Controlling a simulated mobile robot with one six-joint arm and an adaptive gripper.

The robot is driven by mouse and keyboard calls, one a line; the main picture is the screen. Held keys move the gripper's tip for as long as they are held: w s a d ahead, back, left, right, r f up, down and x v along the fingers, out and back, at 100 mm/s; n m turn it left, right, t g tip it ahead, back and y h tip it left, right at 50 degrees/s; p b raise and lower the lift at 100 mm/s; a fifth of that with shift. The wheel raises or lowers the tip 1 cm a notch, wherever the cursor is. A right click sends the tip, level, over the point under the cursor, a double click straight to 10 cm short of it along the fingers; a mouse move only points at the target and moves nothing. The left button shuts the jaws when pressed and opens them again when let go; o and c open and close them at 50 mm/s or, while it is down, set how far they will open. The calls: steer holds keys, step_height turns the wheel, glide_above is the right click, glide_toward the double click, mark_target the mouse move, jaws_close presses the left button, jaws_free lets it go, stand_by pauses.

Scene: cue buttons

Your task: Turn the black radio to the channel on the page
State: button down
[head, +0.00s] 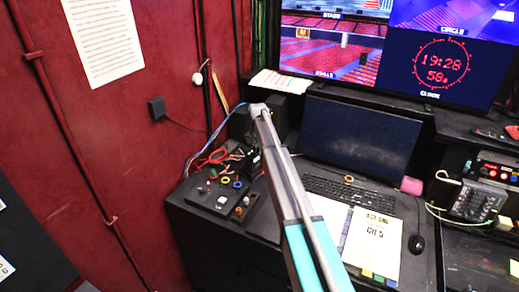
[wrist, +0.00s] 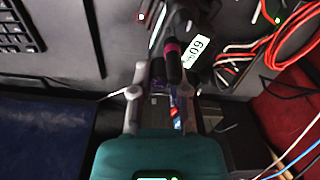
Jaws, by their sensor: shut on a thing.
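The page (head: 374,238) lies on the desk in front of the laptop in the head view; it reads "ACT ONE" and, as far as I can make out, "CH 5". In the wrist view my gripper (wrist: 160,92) points down with its fingers on both sides of a narrow dark part of the black radio (wrist: 173,68), which has a pink band. A white tag with black digits, seemingly "60" or "09", lies beside it. The fingers are shut on this part. The radio's channel reading cannot be made out. In the head view my arm hides the grip.
A black button box (head: 222,198) and red cables (head: 212,158) are on the left. Monitors (head: 400,45) stand behind. A red wall closes off the left.

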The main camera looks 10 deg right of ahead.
steer(key=shift+a, duration=0.1)
steer(key=m, duration=0.3)
steer(key=shift+m, duration=0.3)
steer(key=m, duration=0.3)
steer(key=shift+m, duration=0.3)
steer(key=m, duration=0.3)
steer(key=shift+m, duration=2.2)
steer(key=c, duration=0.6)
jaws_free()
